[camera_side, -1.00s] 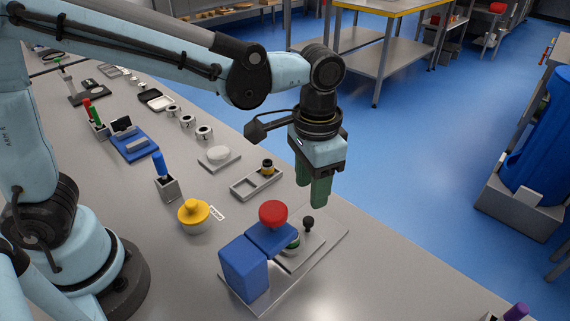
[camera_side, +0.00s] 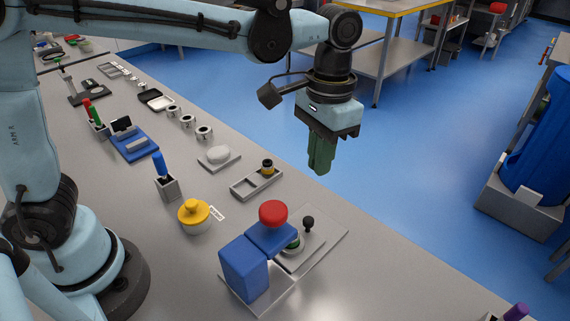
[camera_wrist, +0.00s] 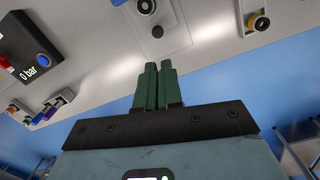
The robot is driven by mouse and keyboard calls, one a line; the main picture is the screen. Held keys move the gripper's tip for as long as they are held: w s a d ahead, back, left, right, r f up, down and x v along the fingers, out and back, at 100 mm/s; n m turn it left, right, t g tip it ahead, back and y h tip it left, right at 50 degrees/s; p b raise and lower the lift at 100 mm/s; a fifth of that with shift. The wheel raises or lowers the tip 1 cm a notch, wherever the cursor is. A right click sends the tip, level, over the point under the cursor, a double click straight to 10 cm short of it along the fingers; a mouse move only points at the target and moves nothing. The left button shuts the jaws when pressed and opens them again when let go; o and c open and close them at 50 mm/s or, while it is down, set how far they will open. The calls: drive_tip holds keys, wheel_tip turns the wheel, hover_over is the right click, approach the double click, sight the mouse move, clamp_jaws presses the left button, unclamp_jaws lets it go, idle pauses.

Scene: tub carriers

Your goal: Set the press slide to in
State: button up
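The press is a blue body (camera_side: 244,268) with a blue overhanging head and a red round knob (camera_side: 273,211) on top. It stands on a grey base plate (camera_side: 330,232). The grey slide carries a round dish with a green piece (camera_side: 293,243), partly hidden beside the head, and a black ball knob (camera_side: 308,222) at its outer end. The wrist view shows the ball knob (camera_wrist: 157,31) and part of the dish (camera_wrist: 146,6) at the top edge. My gripper (camera_side: 319,170) hangs in the air above and beyond the knob, apart from it. Its green fingers (camera_wrist: 158,68) are together and empty.
A box reading 0 bar (camera_wrist: 28,55) shows in the wrist view.

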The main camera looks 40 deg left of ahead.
drive_tip(key=w+a+n+g, duration=0.1)
drive_tip(key=w+n, duration=0.1)
drive_tip(key=w+a+f+n+g+h, duration=0.1)
drive_tip(key=w+n, duration=0.1)
drive_tip(key=w, duration=0.1)
drive_tip(key=w+a+f+n+g, duration=0.1)
drive_tip(key=w+n, duration=0.2)
drive_tip(key=shift+w+a, duration=0.2)
drive_tip(key=shift+a, duration=0.1)
clamp_jaws()
drive_tip(key=shift+h, duration=0.3)
drive_tip(key=x, duration=0.9)
drive_tip(key=shift+s+a+f, duration=0.1)
drive_tip(key=shift+s+f, duration=0.05)
drive_tip(key=shift+f, duration=0.05)
drive_tip(key=s, duration=0.1)
drive_tip(key=s+d, duration=0.1)
drive_tip(key=shift+s+f, duration=0.15)
drive_tip(key=shift+s, duration=0.25)
drive_tip(key=shift+s+d, duration=0.3)
drive_tip(key=shift+s, duration=0.25)
drive_tip(key=shift+s, duration=0.1)
drive_tip(key=shift+s, duration=2.35)
drive_tip(key=shift+w+n, duration=0.15)
drive_tip(key=shift+n, duration=0.15)
